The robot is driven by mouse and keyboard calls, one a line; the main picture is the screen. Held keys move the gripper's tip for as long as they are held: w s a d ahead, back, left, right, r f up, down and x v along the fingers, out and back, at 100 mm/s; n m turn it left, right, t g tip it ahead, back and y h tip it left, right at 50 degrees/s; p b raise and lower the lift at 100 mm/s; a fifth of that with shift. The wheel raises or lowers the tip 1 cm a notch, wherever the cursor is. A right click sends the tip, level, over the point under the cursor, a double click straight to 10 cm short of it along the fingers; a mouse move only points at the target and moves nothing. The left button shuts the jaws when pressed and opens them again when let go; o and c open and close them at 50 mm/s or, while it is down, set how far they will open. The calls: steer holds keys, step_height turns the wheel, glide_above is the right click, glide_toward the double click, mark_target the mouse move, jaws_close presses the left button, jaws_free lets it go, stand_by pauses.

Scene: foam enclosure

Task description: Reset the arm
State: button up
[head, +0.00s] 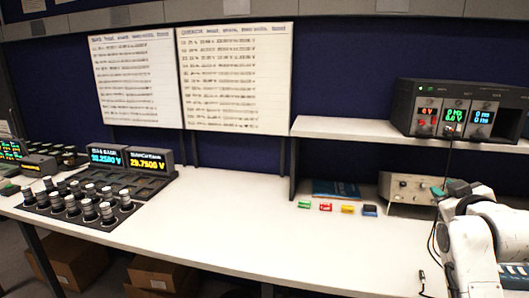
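My white arm (478,238) rises at the lower right edge of the head view, in front of the bench's right end. At its upper end is a small dark and teal part (456,188), which appears to be my gripper. Its fingers cannot be made out, so I cannot tell whether it is open or shut, or holds anything. It shows in front of the right side of a beige instrument box (405,188).
The white bench (230,215) is clear in the middle. Small green (304,204), red (325,207), yellow (348,209) and blue (369,210) pieces lie left of my arm. A shelf (345,130) carries a power supply (455,108). A knob panel (85,203) stands left.

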steer(key=s+a+f+m+g+y, duration=0.15)
steer(key=s+a+f, duration=0.3)
steer(key=f, duration=0.45)
steer(key=s+a+f+g+y, duration=0.1)
steer(key=s+a+f+g, duration=0.2)
steer(key=s+f, duration=0.4)
steer(key=s+a+f+g+y, duration=0.15)
steer(key=s+a+f, duration=0.25)
steer(key=f, duration=0.6)
steer(key=s+a+f+g, duration=0.1)
steer(key=s+f, duration=0.3)
steer(key=s, duration=0.5)
steer(key=s+a+f+m+g, duration=0.1)
steer(key=s+f+g, duration=0.3)
steer(key=s, duration=0.6)
steer(key=s+a+f+g, duration=0.3)
steer(key=s+f, duration=0.1)
steer(key=s, duration=0.5)
steer(key=shift+s+a, duration=0.2)
steer(key=shift+s, duration=0.05)
steer(key=shift+f+m, duration=0.1)
steer(key=shift+m, duration=0.15)
